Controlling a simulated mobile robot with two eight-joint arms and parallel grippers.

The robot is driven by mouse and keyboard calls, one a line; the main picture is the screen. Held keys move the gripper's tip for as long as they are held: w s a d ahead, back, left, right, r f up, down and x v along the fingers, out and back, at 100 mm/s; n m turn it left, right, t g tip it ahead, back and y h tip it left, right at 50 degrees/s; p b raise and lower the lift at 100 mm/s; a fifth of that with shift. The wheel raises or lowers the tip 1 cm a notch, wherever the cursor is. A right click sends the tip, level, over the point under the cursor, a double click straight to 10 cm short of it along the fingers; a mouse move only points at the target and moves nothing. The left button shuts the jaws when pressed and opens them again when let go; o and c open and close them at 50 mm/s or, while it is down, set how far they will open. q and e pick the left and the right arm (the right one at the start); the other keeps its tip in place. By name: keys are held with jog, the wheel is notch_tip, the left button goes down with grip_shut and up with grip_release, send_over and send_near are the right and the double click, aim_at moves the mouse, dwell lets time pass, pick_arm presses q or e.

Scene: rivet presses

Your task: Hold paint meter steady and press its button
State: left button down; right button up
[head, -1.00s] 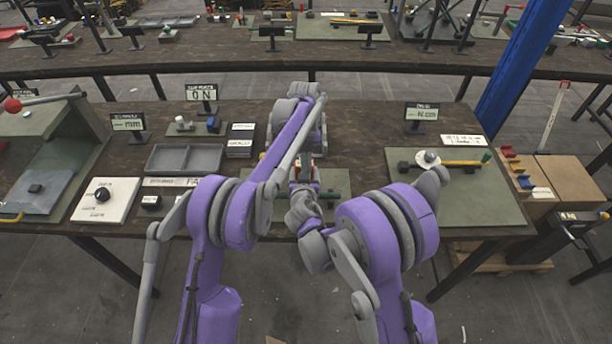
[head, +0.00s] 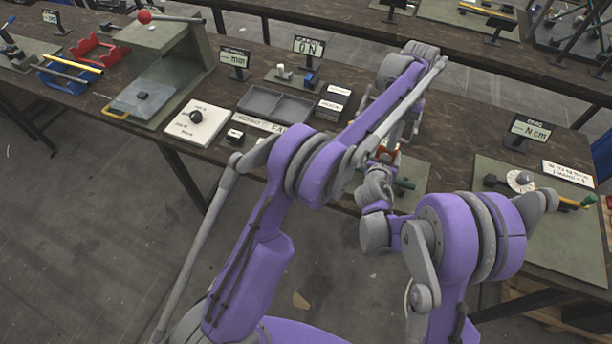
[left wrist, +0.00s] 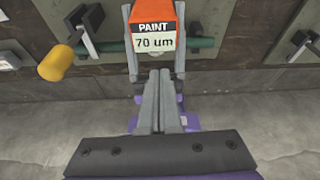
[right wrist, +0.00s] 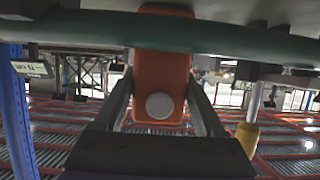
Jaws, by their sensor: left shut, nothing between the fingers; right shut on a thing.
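The paint meter is orange, with a display reading "PAINT 70 um" (left wrist: 154,37) in the left wrist view. My right gripper (right wrist: 163,85) is shut on the meter; its fingers flank the orange body in the right wrist view. A round white knob (right wrist: 160,105) shows on the meter's near face there. A green bar (right wrist: 240,42) crosses in front of the meter's upper part. My left gripper (left wrist: 158,75) is shut and empty, its tips just below the display in the picture; I cannot tell if they touch. In the head view, the arms partly hide the meter (head: 391,150).
Left of the arms stand a grey tray (head: 276,104), a white panel with a black knob (head: 196,122) and an "ON" sign (head: 309,47). A dial plate (head: 530,215) lies right.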

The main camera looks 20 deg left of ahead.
pick_arm(q)
jog(key=v, duration=0.4)
jog(key=shift+w+r, duration=0.1)
jog(key=shift+r, duration=0.1)
pick_arm(e)
jog(key=shift+w, duration=0.1)
pick_arm(q)
jog(key=s+a+r+n+t, duration=0.4)
jog(key=s+a+r+n, duration=0.3)
jog(key=n, duration=0.6)
jog(key=s+a+f+n+t, duration=0.2)
jog(key=s+a+f+n, duration=0.1)
jog(key=s+n, duration=0.5)
jog(key=s+a+f+n+t, duration=0.2)
jog(key=s+a+n, duration=0.3)
jog(key=s+n, duration=0.4)
jog(key=shift+s+a+f+t, duration=0.25)
jog(key=shift+s+f+t, duration=0.15)
pick_arm(e)
jog(key=o, duration=1.5)
